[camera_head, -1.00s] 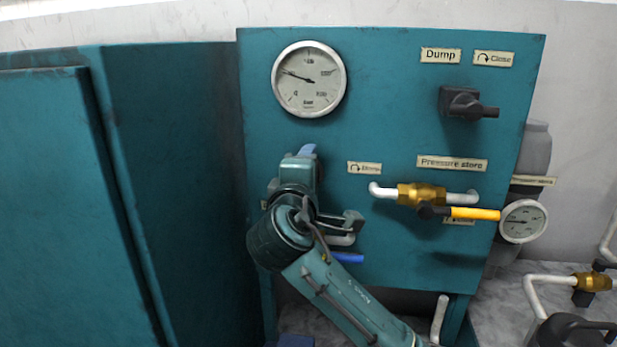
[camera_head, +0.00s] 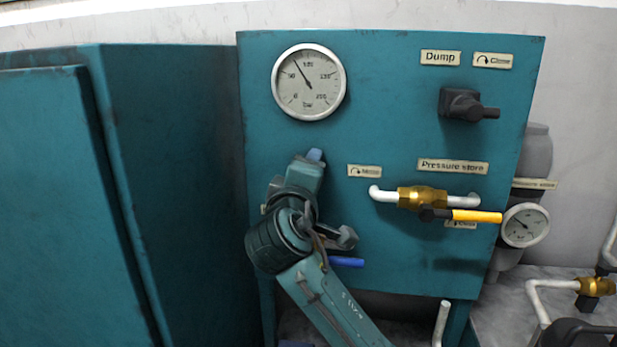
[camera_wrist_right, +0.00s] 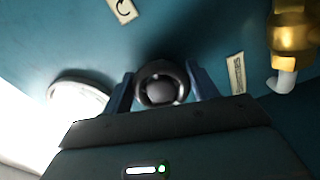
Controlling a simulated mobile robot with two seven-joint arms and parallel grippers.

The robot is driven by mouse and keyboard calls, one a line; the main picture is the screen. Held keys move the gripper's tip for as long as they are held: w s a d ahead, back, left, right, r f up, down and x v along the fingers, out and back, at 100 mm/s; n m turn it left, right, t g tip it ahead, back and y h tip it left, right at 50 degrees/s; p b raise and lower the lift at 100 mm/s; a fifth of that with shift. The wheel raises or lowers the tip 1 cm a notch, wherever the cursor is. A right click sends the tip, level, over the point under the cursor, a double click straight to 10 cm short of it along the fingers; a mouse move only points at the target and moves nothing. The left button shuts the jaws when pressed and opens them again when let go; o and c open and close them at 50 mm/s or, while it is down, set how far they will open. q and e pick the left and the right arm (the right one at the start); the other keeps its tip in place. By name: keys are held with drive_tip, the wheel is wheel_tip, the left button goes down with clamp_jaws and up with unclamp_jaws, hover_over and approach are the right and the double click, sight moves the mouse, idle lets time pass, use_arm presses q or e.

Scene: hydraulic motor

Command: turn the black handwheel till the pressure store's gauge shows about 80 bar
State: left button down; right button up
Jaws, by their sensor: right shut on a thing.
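The black handwheel (camera_wrist_right: 160,84) shows in the right wrist view, between the two fingers of my right gripper (camera_wrist_right: 162,92), which is shut on it. In the head view my right gripper (camera_head: 312,160) is at the panel's lower left and hides the handwheel. The pressure store's small gauge (camera_head: 525,225) is at the panel's right edge; its needle points up and left, but its numbers are too small to read. The large round gauge (camera_head: 309,82) on the panel has its needle between 50 and 100. My left gripper is out of view.
A brass valve (camera_head: 422,197) with a yellow lever (camera_head: 476,216) sits under the Pressure store label (camera_head: 453,167). The black Dump knob (camera_head: 466,104) is above it. A blue handle (camera_head: 347,262) is just below right of my wrist. A teal cabinet (camera_head: 170,180) stands left.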

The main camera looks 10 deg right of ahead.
drive_tip(key=o, duration=1)
drive_tip(key=shift+s, duration=0.15)
use_arm(q)
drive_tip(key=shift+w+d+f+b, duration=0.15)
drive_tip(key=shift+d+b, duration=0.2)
drive_tip(key=shift+b, duration=0.7)
use_arm(e)
drive_tip(key=v, duration=1.3)
